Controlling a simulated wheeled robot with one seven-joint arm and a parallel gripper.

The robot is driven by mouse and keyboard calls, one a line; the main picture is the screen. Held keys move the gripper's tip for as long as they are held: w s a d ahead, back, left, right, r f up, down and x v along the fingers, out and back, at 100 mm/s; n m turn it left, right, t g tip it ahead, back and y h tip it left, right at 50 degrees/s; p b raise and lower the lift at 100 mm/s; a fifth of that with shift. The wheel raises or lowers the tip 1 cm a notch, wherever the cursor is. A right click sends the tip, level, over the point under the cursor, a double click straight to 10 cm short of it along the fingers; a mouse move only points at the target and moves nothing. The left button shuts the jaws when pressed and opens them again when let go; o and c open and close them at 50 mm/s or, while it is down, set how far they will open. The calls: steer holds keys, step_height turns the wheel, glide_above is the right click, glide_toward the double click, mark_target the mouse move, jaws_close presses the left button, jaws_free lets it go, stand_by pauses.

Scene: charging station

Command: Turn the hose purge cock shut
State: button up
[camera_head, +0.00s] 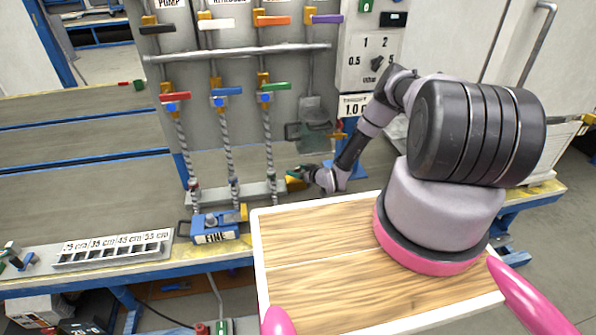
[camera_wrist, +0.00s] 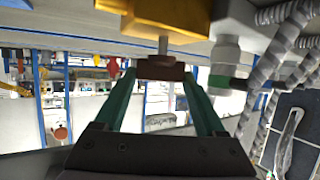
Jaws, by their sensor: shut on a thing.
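In the wrist view, a yellow valve body (camera_wrist: 165,14) with a short metal stem carries a small brown handle (camera_wrist: 163,69), which I take to be the purge cock's. My gripper (camera_wrist: 160,76) has its two green fingers on either side of this handle and is shut on it. In the head view, my gripper (camera_head: 297,173) is low at the panel, right of the hose ends, beside the yellow body (camera_head: 294,184). The handle is too small to make out there, and its exact angle is unclear.
Three ribbed hoses (camera_head: 226,145) hang left of my gripper, below red, blue and green levers (camera_head: 227,91). A blue block marked FINE (camera_head: 215,228) and a slotted tray (camera_head: 112,250) stand on the bench. A hose (camera_wrist: 268,80) passes close right of my fingers.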

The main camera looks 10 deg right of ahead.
steer(key=m+h, duration=0.2)
steer(key=m+t+h, duration=0.1)
steer(key=h, duration=0.1)
steer(key=shift+s+a+f+m, duration=0.1)
steer(key=shift+s+a+m, duration=0.05)
steer(key=shift+a+m, duration=0.2)
steer(key=shift+m+h, duration=0.85)
steer(key=shift+h, duration=0.15)
steer(key=shift+t, duration=0.3)
steer(key=o, duration=1.3)
steer(key=v, duration=1)
steer(key=shift+s+a+r, duration=0.1)
steer(key=shift+s+r, duration=0.2)
